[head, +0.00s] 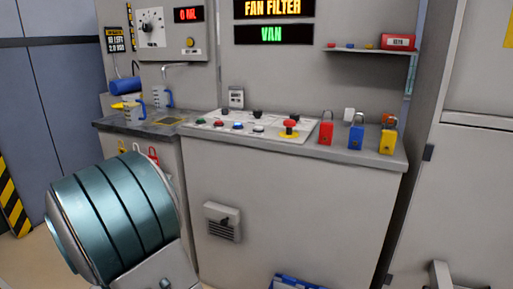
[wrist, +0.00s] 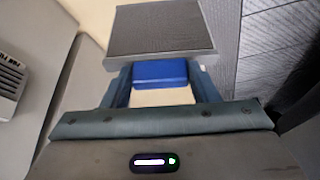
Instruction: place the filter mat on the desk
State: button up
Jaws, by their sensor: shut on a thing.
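The filter mat (wrist: 160,30) is a flat dark grey rectangle with a lighter edge, at the top of the wrist view. My gripper (wrist: 160,63) is shut on it, with one finger on each side below the mat. The head view shows neither the mat nor my gripper. The desk (head: 345,156) is a grey console top in the middle of the head view. It carries a button panel (head: 255,126) and red, blue and yellow padlocks along its right part.
A louvred vent (head: 222,222) is on the desk's front; a vent (wrist: 10,78) shows at the wrist view's left. A darker counter (head: 150,126) with jugs adjoins on the left. A blue object (head: 295,283) lies low before the desk. A small shelf (head: 370,50) hangs above.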

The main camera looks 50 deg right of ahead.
aim_at(367, 139)
jog(key=z, duration=2.45)
